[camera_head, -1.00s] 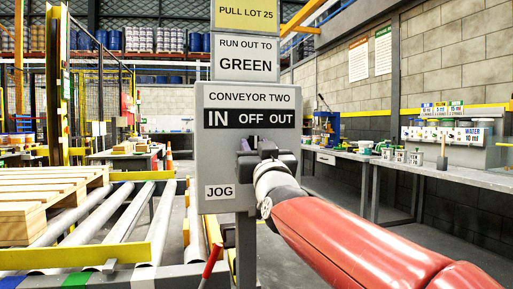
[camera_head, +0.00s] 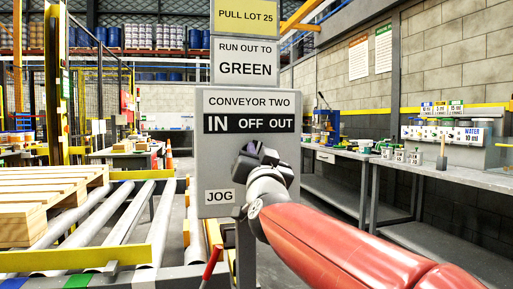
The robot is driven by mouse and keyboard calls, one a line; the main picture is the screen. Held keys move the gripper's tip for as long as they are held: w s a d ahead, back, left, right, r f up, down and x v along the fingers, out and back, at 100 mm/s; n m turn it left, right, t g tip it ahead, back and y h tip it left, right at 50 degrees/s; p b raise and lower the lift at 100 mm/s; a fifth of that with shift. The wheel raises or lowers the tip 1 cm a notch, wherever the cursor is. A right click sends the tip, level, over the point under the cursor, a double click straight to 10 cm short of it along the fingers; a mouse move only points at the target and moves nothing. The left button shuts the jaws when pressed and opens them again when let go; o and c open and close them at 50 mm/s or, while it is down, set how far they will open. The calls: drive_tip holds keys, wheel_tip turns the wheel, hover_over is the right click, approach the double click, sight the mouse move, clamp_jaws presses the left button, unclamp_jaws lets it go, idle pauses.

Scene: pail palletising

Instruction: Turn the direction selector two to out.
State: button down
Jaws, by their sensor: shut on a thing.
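The grey control panel (camera_head: 215,165) is headed CONVEYOR TWO. Its black strip (camera_head: 250,124) reads IN, OFF, OUT from left to right, with IN in larger letters. My gripper (camera_head: 253,155) is at the panel face just below the strip, under OFF, and is shut on the direction selector. The gripper is rolled, its dark jaws tilted. The jaws hide most of the selector, so I cannot tell which position it points to.
A JOG label (camera_head: 219,196) is low on the panel. Signs above read RUN OUT TO GREEN (camera_head: 246,61) and PULL LOT 25 (camera_head: 246,15). A roller conveyor (camera_head: 110,225) with a wooden pallet (camera_head: 38,205) stands left. A bench (camera_head: 440,174) runs along the right wall.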

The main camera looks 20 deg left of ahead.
drive_tip(key=m+h+p, duration=0.1)
drive_tip(key=m, duration=0.2)
drive_tip(key=m+h+p, duration=0.2)
drive_tip(key=m, duration=0.1)
drive_tip(key=shift+m, duration=0.4)
drive_tip(key=shift+d+f+m+h, duration=0.1)
drive_tip(key=shift+f+m+h, duration=0.05)
drive_tip(key=shift+m+h, duration=0.15)
drive_tip(key=shift+w, duration=0.1)
drive_tip(key=c, duration=1.4)
unclamp_jaws()
drive_tip(key=v, duration=0.7)
drive_tip(key=shift+s+b, duration=0.4)
drive_tip(key=shift+b, duration=0.05)
